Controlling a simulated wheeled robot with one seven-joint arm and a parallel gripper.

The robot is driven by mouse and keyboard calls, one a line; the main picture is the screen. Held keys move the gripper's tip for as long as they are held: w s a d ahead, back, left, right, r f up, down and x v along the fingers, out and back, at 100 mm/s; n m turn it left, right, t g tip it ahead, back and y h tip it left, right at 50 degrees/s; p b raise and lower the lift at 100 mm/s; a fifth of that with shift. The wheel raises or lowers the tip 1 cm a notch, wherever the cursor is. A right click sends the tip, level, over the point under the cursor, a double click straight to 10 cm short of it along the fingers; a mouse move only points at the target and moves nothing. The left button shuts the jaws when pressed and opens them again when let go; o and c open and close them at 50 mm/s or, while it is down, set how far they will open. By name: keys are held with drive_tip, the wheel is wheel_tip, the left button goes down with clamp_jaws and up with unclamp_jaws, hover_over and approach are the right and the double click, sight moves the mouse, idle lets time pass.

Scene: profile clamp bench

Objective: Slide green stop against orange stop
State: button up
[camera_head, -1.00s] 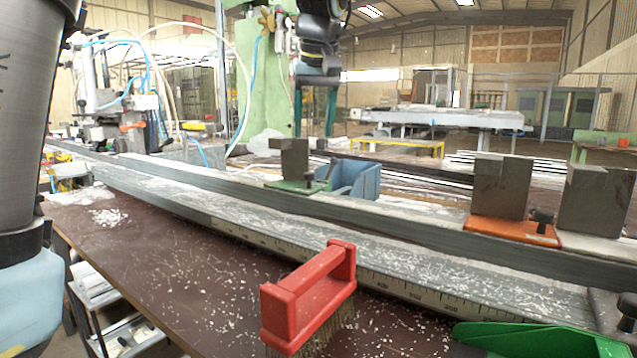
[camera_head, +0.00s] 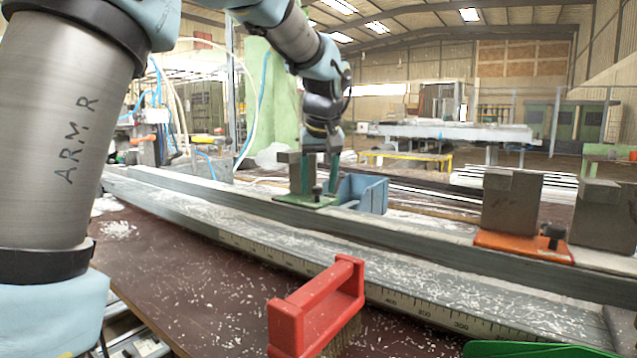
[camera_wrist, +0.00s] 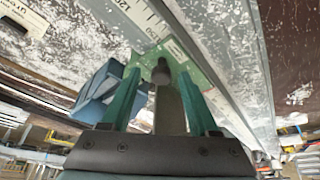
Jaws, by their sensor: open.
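The green stop (camera_head: 290,198) sits on the rail at mid-length, with a grey block on its green plate and a dark knob. In the wrist view its green plate (camera_wrist: 194,66), knob and grey block show between my fingers. My gripper (camera_head: 320,178) is open and lowered at the green stop, its two teal fingers on either side of the block in the wrist view (camera_wrist: 160,76). Contact cannot be told. The orange stop (camera_head: 520,248), with a grey block and a dark knob, sits farther right on the rail, with a wide gap between the stops.
Another grey block (camera_head: 606,214) stands right of the orange stop. A blue bin (camera_head: 364,194) is behind the rail, close to my gripper. A red-handled brush (camera_head: 318,308) stands in front of the scale. White chips litter the rail and bench. The rail between the stops is clear.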

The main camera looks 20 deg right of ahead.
drive_tip(key=shift+c, duration=0.4)
clamp_jaws()
drive_tip(key=shift+d+r, duration=0.1)
idle(0.8)
